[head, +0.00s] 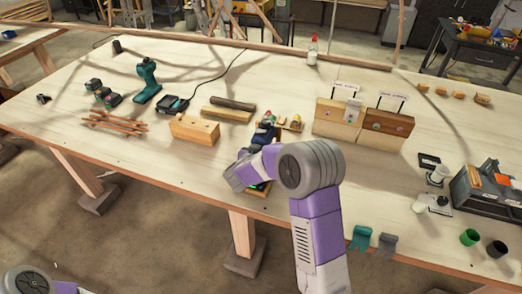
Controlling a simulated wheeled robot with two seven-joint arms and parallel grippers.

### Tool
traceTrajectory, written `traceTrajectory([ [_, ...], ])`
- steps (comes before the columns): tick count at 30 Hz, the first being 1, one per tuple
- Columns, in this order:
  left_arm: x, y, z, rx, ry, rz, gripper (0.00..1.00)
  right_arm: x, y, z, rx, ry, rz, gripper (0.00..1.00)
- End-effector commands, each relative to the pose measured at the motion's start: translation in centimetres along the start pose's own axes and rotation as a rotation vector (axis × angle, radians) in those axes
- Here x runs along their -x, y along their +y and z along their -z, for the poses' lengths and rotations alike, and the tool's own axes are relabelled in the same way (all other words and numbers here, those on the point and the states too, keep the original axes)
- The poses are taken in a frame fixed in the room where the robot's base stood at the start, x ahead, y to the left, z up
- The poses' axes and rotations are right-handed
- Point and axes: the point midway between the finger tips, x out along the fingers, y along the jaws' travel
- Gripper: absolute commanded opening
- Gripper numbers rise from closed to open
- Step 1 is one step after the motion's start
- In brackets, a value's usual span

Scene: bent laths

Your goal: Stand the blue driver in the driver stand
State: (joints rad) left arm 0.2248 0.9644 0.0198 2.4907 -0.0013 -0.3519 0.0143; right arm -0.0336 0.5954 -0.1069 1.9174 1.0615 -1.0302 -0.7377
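A dark blue tool (263,137), which looks like the blue driver, shows just behind my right forearm near the middle of the table. Its lower part is hidden by the arm. A wooden base with a dark part and a small green spot (259,190) shows under the arm at the table's front edge; I cannot tell whether it is the driver stand. My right gripper (238,180) is low over this spot, mostly hidden by its own wrist. Its fingers and any hold on the driver cannot be made out. My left gripper is out of view; only part of that arm shows at bottom left.
A teal driver (147,82) stands at the left, near batteries (95,86), a charger (172,104) and crossed laths (116,122). A wooden block (195,129) lies left of my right arm. Labelled wooden boards (337,118) and a grey toolbox (488,190) are to the right.

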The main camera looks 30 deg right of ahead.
Motion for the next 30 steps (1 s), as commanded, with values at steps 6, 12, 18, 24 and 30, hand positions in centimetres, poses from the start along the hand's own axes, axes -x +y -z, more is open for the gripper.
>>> traceTrajectory([
  [6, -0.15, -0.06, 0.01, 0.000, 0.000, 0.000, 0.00, -0.08, -0.06, 0.10, -0.003, 0.008, 0.001, 0.00],
  [12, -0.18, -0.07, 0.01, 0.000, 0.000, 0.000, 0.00, -0.10, -0.06, 0.05, -0.004, 0.008, 0.001, 0.00],
  [18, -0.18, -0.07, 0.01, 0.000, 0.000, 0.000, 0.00, -0.10, -0.06, -0.01, -0.003, 0.007, 0.001, 0.76],
  [24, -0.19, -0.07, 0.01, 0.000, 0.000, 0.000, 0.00, -0.12, -0.03, -0.18, -0.002, 0.003, 0.001, 0.83],
  [30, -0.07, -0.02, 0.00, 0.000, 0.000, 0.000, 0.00, 0.40, -0.03, -0.46, 0.002, -0.004, 0.001, 0.83],
])
